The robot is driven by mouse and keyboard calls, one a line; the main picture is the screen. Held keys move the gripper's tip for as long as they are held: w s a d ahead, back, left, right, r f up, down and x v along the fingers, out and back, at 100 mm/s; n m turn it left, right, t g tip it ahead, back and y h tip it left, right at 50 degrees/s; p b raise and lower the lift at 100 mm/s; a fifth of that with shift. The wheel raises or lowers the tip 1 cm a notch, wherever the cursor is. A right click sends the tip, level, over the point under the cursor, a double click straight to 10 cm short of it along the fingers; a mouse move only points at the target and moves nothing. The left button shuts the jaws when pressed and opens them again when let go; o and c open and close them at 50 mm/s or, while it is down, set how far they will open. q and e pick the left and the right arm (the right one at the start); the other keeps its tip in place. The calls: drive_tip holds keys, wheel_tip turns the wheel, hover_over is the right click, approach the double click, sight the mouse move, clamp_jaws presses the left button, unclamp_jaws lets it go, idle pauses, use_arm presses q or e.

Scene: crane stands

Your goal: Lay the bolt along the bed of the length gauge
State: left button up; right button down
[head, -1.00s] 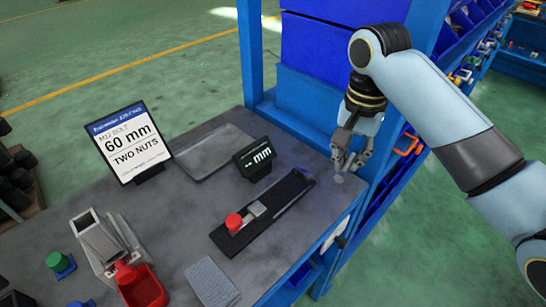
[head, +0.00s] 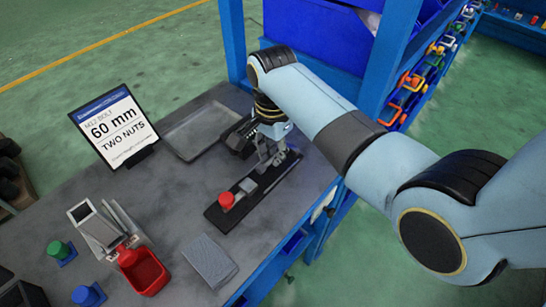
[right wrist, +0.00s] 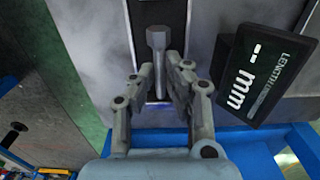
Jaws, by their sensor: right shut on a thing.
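The length gauge is a long black bed (head: 222,219) on the grey bench, with a red knob (head: 226,200) and a grey slide block (head: 247,186) near its front end. My right gripper (head: 272,160) is over the far part of the bed, pointing down. In the right wrist view the bolt (right wrist: 158,55) shows between the fingers (right wrist: 160,85), its wider head at the top of the picture and its shank running down between them. The gripper is shut on the bolt, which lines up with the dark bed strip (right wrist: 176,20). I cannot tell whether it touches the bed.
The gauge's display (right wrist: 262,75) reads "-- mm" beside the gripper. A sign (head: 117,125) says 60 mm, two nuts. An empty grey tray (head: 185,148), a red bin (head: 146,272), a ribbed grey pad (head: 210,262) and a blue rack post (head: 232,40) stand around.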

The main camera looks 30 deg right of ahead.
sight(273, 157)
drive_tip(key=shift+f, duration=1.1)
drive_tip(key=shift+f, duration=0.15)
drive_tip(key=c, duration=1.4)
unclamp_jaws()
wheel_tip(273, 157, up, 12)
drive_tip(key=shift+r, duration=0.2)
